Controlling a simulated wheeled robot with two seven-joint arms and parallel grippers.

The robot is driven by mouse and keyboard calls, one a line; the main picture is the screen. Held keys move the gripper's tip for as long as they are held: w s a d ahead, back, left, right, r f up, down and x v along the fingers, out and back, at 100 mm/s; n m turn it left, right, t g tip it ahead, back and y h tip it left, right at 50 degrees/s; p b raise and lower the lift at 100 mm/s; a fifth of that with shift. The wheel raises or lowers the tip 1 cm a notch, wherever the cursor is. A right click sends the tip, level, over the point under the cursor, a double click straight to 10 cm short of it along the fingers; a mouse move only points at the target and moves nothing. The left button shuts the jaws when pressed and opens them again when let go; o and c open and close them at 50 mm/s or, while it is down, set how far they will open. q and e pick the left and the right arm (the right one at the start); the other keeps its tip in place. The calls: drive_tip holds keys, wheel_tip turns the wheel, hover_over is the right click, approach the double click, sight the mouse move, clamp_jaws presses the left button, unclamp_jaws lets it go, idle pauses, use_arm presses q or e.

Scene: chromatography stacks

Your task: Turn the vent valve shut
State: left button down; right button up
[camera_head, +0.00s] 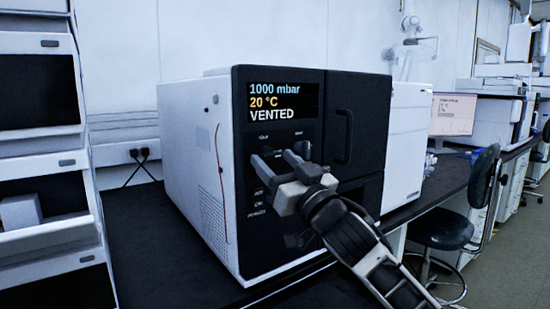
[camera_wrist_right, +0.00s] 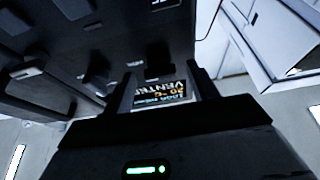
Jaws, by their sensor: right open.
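The black-and-white instrument (camera_head: 188,130) stands on the dark bench, its display (camera_head: 283,101) reading 1000 mbar, 20 °C and VENTED. My right gripper (camera_head: 276,162) is open in front of the black control panel below the display, hiding part of it. In the right wrist view, the gripper's two fingers (camera_wrist_right: 162,82) stand apart, with a dark knob-like part (camera_wrist_right: 157,76) between them. I cannot tell whether this is the vent valve, how it is turned, or whether the fingers touch it. The display appears upside down there (camera_wrist_right: 160,94). My left gripper is not in view.
A white shelved unit (camera_head: 38,130) stands at the left. The instrument's black door with a handle (camera_head: 343,137) is right of the display. Dark bench top (camera_head: 150,240) is clear at the front left. A black stool (camera_head: 445,230) stands at the right.

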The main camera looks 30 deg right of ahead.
drive_tip(key=shift+w+a+r, duration=0.1)
drive_tip(key=shift+w+r, duration=0.1)
drive_tip(key=shift+w, duration=0.25)
drive_tip(key=c, duration=1)
